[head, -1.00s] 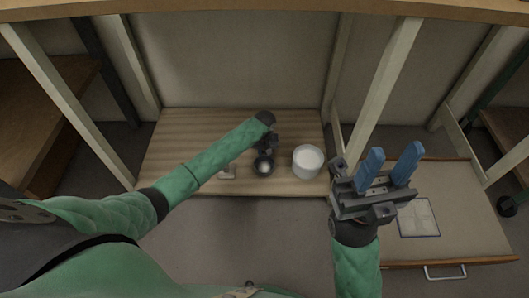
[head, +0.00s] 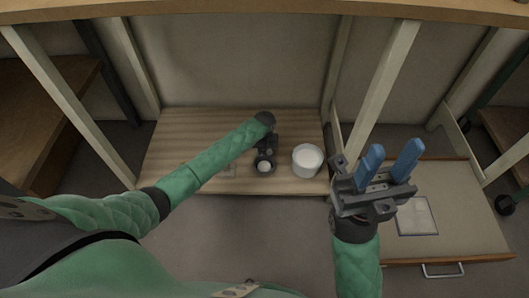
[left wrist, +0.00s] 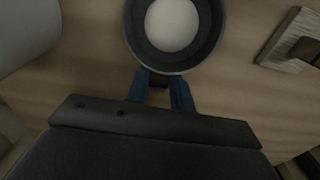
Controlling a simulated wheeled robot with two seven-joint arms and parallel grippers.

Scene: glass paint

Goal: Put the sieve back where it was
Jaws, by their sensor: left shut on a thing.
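The sieve (head: 258,167) looks like a small dark round cup with a pale round middle, low over or on the striped wooden board. I cannot tell whether it touches the board. In the left wrist view the sieve (left wrist: 206,47) is a thick dark ring around a pale disc. My left gripper (left wrist: 165,84) is shut on its near side; in the head view the gripper (head: 266,150) is mostly dark and small. My right gripper (head: 388,166) is empty, its blue fingers apart and pointing up, away from the sieve.
A white round container (head: 307,160) stands just right of the sieve; its side fills the left wrist view's upper left. A small wooden block (left wrist: 296,40) lies left of the sieve. Pale posts (head: 384,85) flank the board (head: 180,140). A drawer (head: 465,220) holds a sheet.

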